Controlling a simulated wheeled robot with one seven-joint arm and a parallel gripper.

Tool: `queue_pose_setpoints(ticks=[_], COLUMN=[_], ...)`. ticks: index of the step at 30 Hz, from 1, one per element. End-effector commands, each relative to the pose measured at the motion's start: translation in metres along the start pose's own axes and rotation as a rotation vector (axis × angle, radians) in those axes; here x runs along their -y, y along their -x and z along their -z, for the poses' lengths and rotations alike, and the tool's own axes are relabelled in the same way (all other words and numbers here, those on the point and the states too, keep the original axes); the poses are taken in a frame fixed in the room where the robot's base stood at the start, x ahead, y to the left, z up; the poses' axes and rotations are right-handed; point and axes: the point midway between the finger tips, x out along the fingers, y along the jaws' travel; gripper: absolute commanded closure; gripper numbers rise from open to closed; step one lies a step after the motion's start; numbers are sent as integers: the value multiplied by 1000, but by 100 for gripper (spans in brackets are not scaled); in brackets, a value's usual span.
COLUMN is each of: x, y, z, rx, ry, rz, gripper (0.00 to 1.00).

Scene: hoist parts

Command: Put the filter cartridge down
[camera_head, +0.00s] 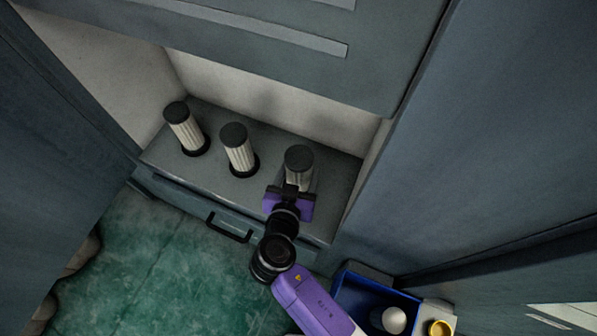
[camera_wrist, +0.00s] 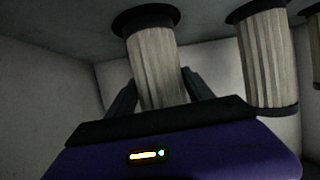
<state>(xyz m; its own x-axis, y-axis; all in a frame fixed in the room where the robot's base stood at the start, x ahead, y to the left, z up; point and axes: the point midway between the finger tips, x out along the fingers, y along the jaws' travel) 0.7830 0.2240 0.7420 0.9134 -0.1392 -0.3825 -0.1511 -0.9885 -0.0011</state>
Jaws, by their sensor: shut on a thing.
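The filter cartridge (camera_head: 299,158), a pale pleated cylinder with dark end caps, is upright at the right end of the grey cabinet top (camera_head: 222,177). My gripper (camera_head: 292,188) is shut on it from the front, and the purple gripper body hides its lower part. The wrist view appears upside down. There, the held cartridge (camera_wrist: 158,65) is between the two dark fingers of my gripper (camera_wrist: 160,82), and its wide dark base disc is close to the grey surface. I cannot tell whether the disc touches it.
Two similar cartridges, the middle one (camera_head: 238,150) and the left one (camera_head: 186,129), stand upright in a row to the left. A cabinet overhangs behind (camera_head: 300,65), and a tall panel (camera_head: 490,140) closes the right. A blue bin (camera_head: 345,292) with a white object is at lower right.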

Motion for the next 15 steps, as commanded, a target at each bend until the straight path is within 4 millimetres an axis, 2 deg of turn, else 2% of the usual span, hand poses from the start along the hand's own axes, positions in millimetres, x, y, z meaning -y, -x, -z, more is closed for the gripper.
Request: queue_pose_setpoints(ticks=[8, 9, 11, 15], x=[0, 0, 0, 0], y=[-2, -1, -1, -1], z=[-3, -2, -2, -2], rx=[-1, 1, 1, 1], ry=[0, 0, 0, 1], rz=[0, 0, 0, 0], gripper=[95, 32, 20, 18])
